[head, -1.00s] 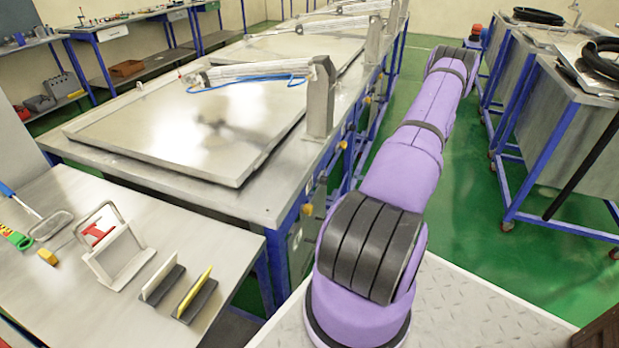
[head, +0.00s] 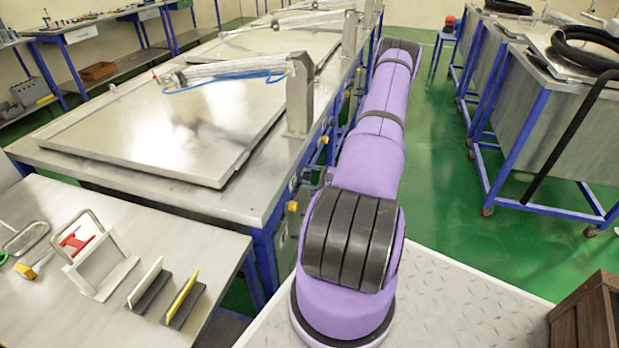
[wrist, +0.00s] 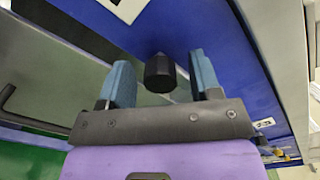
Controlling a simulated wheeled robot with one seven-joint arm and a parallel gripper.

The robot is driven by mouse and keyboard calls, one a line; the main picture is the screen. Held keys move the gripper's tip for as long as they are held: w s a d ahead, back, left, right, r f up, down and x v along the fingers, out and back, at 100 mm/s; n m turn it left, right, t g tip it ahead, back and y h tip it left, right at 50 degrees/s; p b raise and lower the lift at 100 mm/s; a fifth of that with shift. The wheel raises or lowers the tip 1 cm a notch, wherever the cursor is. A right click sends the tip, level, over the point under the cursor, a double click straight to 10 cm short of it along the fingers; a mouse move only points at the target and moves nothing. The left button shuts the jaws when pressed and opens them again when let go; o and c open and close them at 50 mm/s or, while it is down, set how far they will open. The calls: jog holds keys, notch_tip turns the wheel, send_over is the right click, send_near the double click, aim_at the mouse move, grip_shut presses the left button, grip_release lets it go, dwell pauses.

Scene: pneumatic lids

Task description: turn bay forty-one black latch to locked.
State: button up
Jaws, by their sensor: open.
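A black latch knob (wrist: 160,73) stands out from a blue panel (wrist: 225,75) in the wrist view. My gripper (wrist: 160,62) has its two blue-grey fingers open, one on each side of the knob in the picture. Gaps show between the knob and both fingers, so it is not gripped. I cannot tell how far the fingertips reach along the knob. The knob's turn position is not clear. A small label (wrist: 180,119) on the panel is too blurred to read. In the head view my arm hides the gripper and this latch.
A metal-topped bench with a large flat lid (head: 170,120) and a pneumatic cylinder (head: 225,72) stands left of my arm. A side table (head: 60,215) with tools is at the front left. Grey bins on blue frames (head: 500,125) stand right, across the clear green floor (head: 430,195).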

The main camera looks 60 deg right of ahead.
jog(key=shift+w, duration=0.1)
jog(key=c, duration=0.9)
jog(key=shift+m, duration=0.3)
jog(key=m, duration=0.4)
jog(key=shift+m, duration=0.3)
jog(key=m, duration=0.4)
jog(key=shift+d+m, duration=0.15)
jog(key=shift+m, duration=0.15)
jog(key=m, duration=0.6)
jog(key=shift+d, duration=0.1)
jog(key=shift+m, duration=0.9)
